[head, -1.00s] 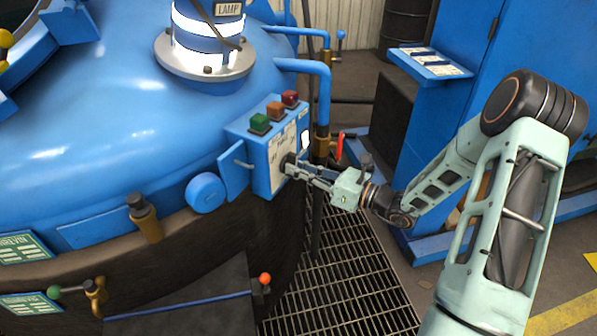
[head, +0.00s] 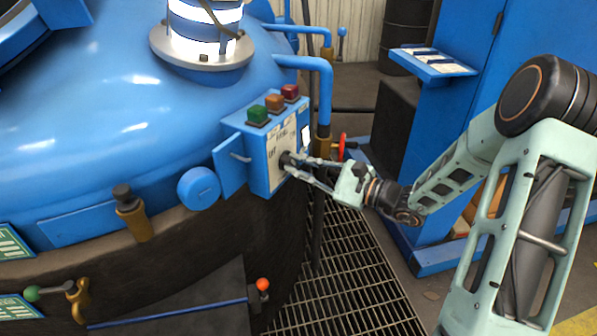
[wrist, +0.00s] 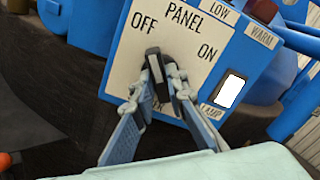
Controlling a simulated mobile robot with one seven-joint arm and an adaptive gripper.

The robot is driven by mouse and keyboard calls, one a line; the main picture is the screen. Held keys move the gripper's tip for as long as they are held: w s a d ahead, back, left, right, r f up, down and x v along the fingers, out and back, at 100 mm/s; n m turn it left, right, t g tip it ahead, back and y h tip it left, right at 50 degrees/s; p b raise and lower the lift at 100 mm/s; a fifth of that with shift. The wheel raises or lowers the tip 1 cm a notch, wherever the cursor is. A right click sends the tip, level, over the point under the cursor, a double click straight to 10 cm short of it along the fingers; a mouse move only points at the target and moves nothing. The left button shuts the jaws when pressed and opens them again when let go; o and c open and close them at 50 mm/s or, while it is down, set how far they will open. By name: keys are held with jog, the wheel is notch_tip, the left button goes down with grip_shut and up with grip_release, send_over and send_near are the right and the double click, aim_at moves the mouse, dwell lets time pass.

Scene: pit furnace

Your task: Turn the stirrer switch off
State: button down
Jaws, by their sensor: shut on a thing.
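The stirrer switch is a black knob (wrist: 153,60) on the white panel face (wrist: 122,62), below and between the printed words OFF and ON. Its upper end appears to lean toward the OFF side. My gripper (wrist: 168,84) is shut on this knob, with one fingertip on each side. The lower label is mostly hidden behind the fingers. In the head view, my gripper (head: 288,164) reaches from the right to the front of the blue control box (head: 258,150); the knob is small and dark there.
A lit white lamp switch (wrist: 230,90) sits right of the knob. A blue pipe (head: 325,95) and red-handled valve (head: 342,146) stand close to the right. Floor grating (head: 335,270) lies below.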

jog(key=shift+f+n+b, duration=0.1)
jog(key=shift+n+b, duration=0.3)
jog(key=shift+n, duration=0.2)
jog(key=c, duration=1.9)
grip_release()
jog(key=shift+c, duration=0.2)
jog(key=v, duration=1.2)
